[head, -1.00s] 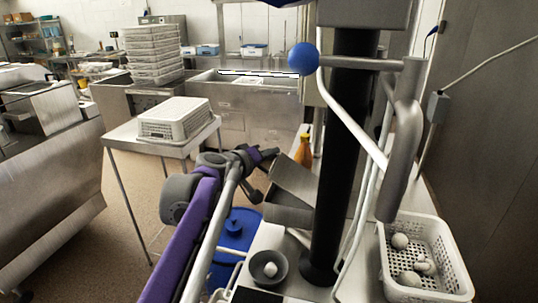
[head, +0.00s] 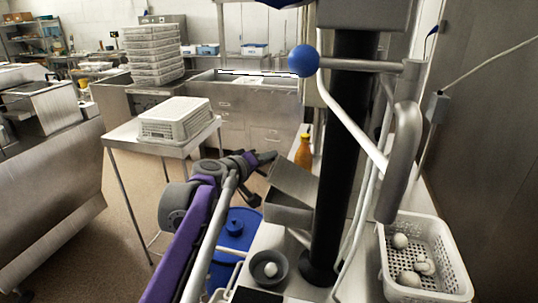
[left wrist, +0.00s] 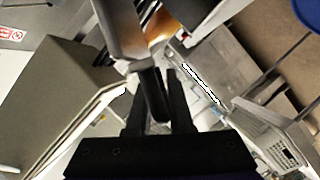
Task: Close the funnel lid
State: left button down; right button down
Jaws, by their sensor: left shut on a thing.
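The funnel lid (head: 294,180) is a grey metal plate that stands tilted up above the grey metal funnel box (head: 286,212), left of the black column. My left gripper (head: 266,158) is at the upper left edge of the lid. My right gripper is not in view.
An orange bottle (head: 304,150) stands behind the lid. A blue drum (head: 236,232) is below my left arm. A grey bowl (head: 268,268) and a white perforated basket (head: 450,262) with several pale round items flank the column (head: 340,150). A blue-knobbed handle (head: 303,60) overhangs.

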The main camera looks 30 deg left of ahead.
pick_arm(q)
notch_tip(320, 180, down, 8)
jog(key=a+n+t+h+b, duration=0.1)
jog(key=n, duration=0.3)
jog(key=shift+s+a+r+t, duration=0.15)
jog(key=shift+s+t, duration=0.1)
jog(key=shift+t, duration=0.05)
jog(key=c, duration=0.9)
grip_release()
jog(key=shift+a, duration=0.1)
jog(key=shift+w, duration=0.1)
jog(key=s, duration=0.3)
jog(key=s+a, duration=0.1)
jog(key=s, duration=0.3)
jog(key=s+r, duration=0.1)
jog(key=s, duration=0.2)
jog(key=shift+s+a, duration=0.2)
jog(key=shift+s, duration=0.15)
